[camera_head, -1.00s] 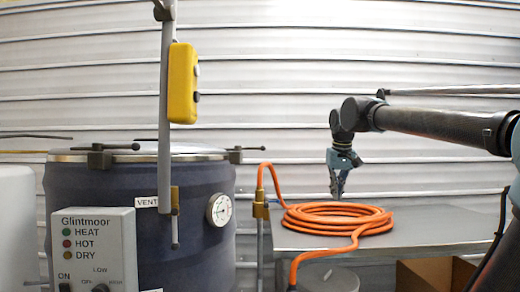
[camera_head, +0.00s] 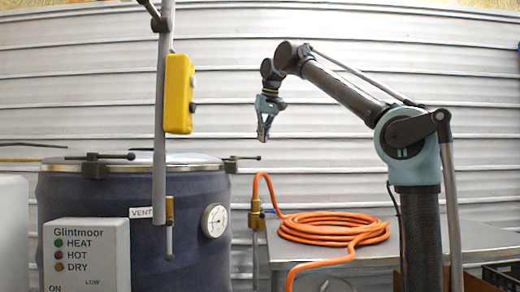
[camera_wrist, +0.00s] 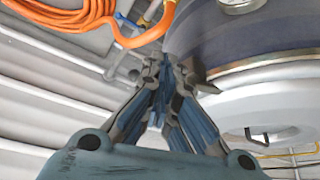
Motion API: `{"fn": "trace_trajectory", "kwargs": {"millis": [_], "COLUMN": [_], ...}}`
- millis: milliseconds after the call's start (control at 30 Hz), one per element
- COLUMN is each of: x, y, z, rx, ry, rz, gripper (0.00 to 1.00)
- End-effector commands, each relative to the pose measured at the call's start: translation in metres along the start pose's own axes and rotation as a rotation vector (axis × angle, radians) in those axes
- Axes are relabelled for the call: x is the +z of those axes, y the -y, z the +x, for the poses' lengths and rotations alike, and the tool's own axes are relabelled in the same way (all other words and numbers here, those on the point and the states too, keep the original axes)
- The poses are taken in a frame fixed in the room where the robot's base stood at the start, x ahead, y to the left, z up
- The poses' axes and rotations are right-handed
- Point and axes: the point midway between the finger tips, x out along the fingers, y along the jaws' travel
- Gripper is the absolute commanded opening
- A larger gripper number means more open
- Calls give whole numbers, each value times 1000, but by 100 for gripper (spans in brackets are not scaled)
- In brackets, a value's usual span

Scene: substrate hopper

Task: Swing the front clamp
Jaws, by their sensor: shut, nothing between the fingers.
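The dark blue drum (camera_head: 185,235) has a pale lid (camera_head: 165,160) with dark T-handled clamps on its rim. One clamp (camera_head: 95,167) is at the left of the rim and another (camera_head: 240,159) is at the right; both bars look roughly level. I cannot tell which is the front one. My gripper (camera_head: 264,138) is shut and empty, pointing down just above and right of the right clamp, apparently apart from it. In the wrist view, my shut fingers (camera_wrist: 163,68) are beside the drum's rim, partly hiding what lies behind them.
A yellow pendant (camera_head: 179,94) hangs on a grey pole before the drum. A Glintmoor control box (camera_head: 87,262) stands at front left. A coiled orange hose (camera_head: 335,229) lies on the metal table (camera_head: 450,236) and joins a brass fitting (camera_head: 257,215). The wall behind is corrugated.

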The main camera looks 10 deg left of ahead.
Motion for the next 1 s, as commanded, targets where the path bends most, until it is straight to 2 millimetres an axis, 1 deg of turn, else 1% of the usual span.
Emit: {"fn": "trace_trajectory", "kwargs": {"millis": [167,600,800,1000], "x": [1,-1,-24,-35], "y": [-1,-1,-1,-1], "z": [23,96,100,103], "rx": [1,1,1,1], "ry": [0,0,0,0], "rz": [1,0,1,1], "gripper": [0,0,0,0]}}
